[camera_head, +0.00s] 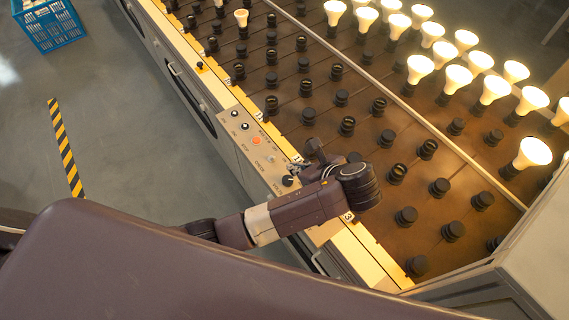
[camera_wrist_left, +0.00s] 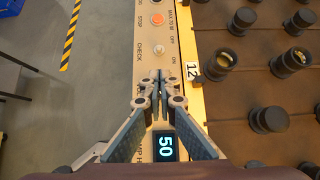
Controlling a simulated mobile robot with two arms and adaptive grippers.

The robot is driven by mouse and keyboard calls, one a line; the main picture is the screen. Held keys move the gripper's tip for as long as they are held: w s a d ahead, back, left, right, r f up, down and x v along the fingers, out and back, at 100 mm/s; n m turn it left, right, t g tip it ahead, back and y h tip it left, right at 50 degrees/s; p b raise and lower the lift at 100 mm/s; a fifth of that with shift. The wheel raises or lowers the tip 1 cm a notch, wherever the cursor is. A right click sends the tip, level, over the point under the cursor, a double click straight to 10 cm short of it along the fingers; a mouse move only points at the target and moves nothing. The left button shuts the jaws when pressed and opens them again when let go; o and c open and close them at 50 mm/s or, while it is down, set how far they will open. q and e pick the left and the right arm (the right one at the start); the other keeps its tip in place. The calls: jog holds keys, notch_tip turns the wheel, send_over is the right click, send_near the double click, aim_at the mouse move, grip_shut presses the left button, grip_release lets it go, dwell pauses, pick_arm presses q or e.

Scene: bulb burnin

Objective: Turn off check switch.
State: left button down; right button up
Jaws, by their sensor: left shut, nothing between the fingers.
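The check switch (camera_wrist_left: 159,49) is a small, pale, round-looking toggle on the beige control panel (camera_wrist_left: 143,20), beside the word CHECK and between OFF and ON markings. Its lever position is too small to tell. My left gripper (camera_wrist_left: 159,84) is shut and empty over the panel, its tips just below the switch in the wrist view and apart from it in the picture. In the head view the left gripper (camera_head: 298,166) is over the panel's lower end, where my arm partly covers the panel. My right gripper is not in view.
A display (camera_wrist_left: 166,147) reading 50 lies under the gripper. The rack (camera_head: 330,120) beside the panel bears rows of black sockets and lit bulbs (camera_head: 457,77). A blue crate (camera_head: 55,32) stands on the floor.

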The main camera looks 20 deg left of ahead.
aim_at(273, 158)
pick_arm(q)
jog(key=x, duration=0.9)
jog(key=shift+w+a+f, duration=0.15)
jog(key=shift+a+f, duration=0.05)
jog(key=shift+f, duration=0.05)
jog(key=shift+w+r, duration=0.1)
